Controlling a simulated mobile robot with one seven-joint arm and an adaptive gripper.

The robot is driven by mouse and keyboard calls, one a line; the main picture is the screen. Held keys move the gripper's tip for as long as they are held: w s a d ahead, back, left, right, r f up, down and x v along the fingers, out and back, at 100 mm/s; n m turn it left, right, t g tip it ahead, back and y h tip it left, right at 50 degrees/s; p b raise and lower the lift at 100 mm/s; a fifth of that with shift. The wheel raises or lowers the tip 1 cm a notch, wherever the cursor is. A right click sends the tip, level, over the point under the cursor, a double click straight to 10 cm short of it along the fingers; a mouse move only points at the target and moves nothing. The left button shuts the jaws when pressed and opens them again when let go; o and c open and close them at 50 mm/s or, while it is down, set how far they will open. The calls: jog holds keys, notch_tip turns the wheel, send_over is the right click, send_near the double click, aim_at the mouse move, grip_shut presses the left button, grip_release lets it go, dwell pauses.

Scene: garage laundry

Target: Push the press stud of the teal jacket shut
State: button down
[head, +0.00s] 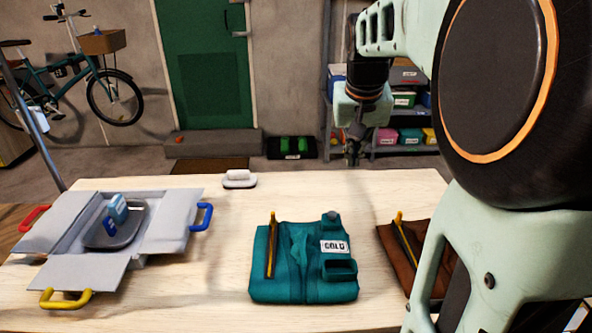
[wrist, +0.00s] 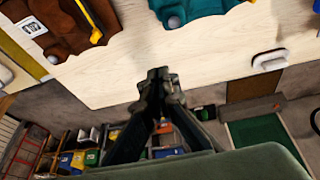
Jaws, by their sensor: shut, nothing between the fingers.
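The teal jacket (head: 290,285) lies folded on the table, with a white label reading COLD (head: 334,246) and a dark-and-yellow strip (head: 271,245) on it. A round grey press stud (head: 332,216) sits at its top right edge; I cannot tell whether it is shut. In the wrist view, the jacket (wrist: 196,8) shows only in part at the top, with the stud (wrist: 174,22) near its edge. My gripper (head: 353,158) is shut and empty, above and beyond the table's far edge, apart from the jacket. Its fingertips (wrist: 161,75) also show in the wrist view.
A brown garment (head: 388,240) lies right of the jacket, partly hidden by my arm. A grey open-flapped box (head: 170,222) with coloured handles stands at the left. A white brush-like item (head: 238,182) lies at the far edge. Bare table separates them.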

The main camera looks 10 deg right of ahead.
jog(key=shift+s+a+f+n+g+y, duration=0.15)
jog(key=shift+a+f, duration=0.15)
jog(key=shift+a, duration=0.25)
jog(key=shift+s+a+f+n+g+y, duration=0.1)
jog(key=shift+a+f+y, duration=0.15)
jog(key=shift+a, duration=0.25)
jog(key=shift+s+a+f+n+g+y, duration=0.1)
jog(key=shift+a+f, duration=0.2)
jog(key=shift+a, duration=0.25)
jog(key=b, duration=0.2)
send_near(332, 212)
jog(key=x, duration=0.5)
jog(key=shift+w+f, duration=0.1)
jog(key=shift+f, duration=0.6)
